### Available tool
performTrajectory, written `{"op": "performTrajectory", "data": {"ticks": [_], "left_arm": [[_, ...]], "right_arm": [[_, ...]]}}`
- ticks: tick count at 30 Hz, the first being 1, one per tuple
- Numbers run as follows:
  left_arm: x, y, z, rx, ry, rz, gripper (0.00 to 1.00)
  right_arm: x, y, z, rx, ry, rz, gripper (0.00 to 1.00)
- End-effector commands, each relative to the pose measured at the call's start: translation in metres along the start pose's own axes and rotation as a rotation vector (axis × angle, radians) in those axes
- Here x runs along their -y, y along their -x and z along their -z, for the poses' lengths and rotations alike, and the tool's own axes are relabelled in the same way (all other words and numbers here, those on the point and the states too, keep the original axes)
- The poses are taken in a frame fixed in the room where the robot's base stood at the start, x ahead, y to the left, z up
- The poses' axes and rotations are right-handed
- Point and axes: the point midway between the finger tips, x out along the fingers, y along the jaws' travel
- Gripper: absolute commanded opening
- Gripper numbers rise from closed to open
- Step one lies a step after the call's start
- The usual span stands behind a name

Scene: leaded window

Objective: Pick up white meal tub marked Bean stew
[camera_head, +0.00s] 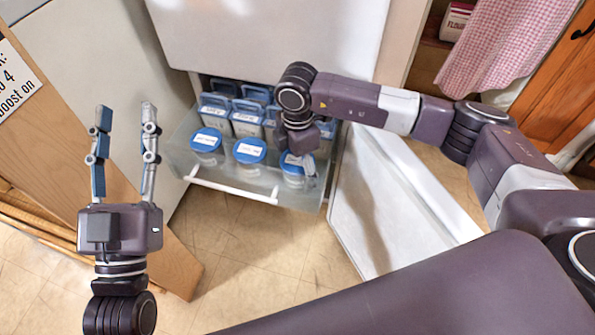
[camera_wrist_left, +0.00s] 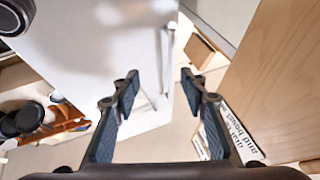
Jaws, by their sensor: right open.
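Several white tubs with blue lids stand in a pulled-out clear drawer (camera_head: 232,183) in the head view. The front row has a left tub (camera_head: 206,143), a middle tub (camera_head: 249,153) and a right tub (camera_head: 294,182). Their lid labels are too small to read, so I cannot tell which is Bean stew. My right gripper (camera_head: 302,158) is open, pointing down over the front right tub and hiding part of it; whether it touches is unclear. My left gripper (camera_head: 126,108) is open and empty, left of the drawer; its fingers also show in the left wrist view (camera_wrist_left: 160,76).
Taller boxes with blue lids (camera_head: 246,117) fill the drawer's back. An open white door (camera_head: 385,205) stands right of the drawer. A wooden board (camera_head: 150,240) leans at left, near my left gripper. The tiled floor (camera_head: 250,250) in front is clear.

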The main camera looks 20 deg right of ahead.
Motion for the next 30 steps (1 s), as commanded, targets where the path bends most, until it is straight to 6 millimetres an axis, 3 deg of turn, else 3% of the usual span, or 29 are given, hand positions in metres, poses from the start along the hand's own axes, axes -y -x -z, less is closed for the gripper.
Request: {"op": "performTrajectory", "data": {"ticks": [5, 13, 28, 30], "left_arm": [[-0.002, 0.001, 0.016, -0.075, 0.003, -0.003, 0.4], [-0.002, 0.001, 0.018, -0.083, 0.003, -0.003, 0.4], [-0.002, 0.001, 0.017, -0.08, 0.003, -0.004, 0.4], [-0.002, 0.001, 0.017, -0.08, 0.003, -0.003, 0.4]], "right_arm": [[0.0, -0.009, 0.0, 0.0, 0.0, -0.001, 0.76], [0.0, -0.009, 0.0, 0.0, 0.0, -0.001, 0.75], [0.0, -0.009, 0.0, 0.0, -0.001, -0.001, 0.2], [-0.001, -0.008, 0.0, 0.0, -0.001, -0.003, 0.19]]}}
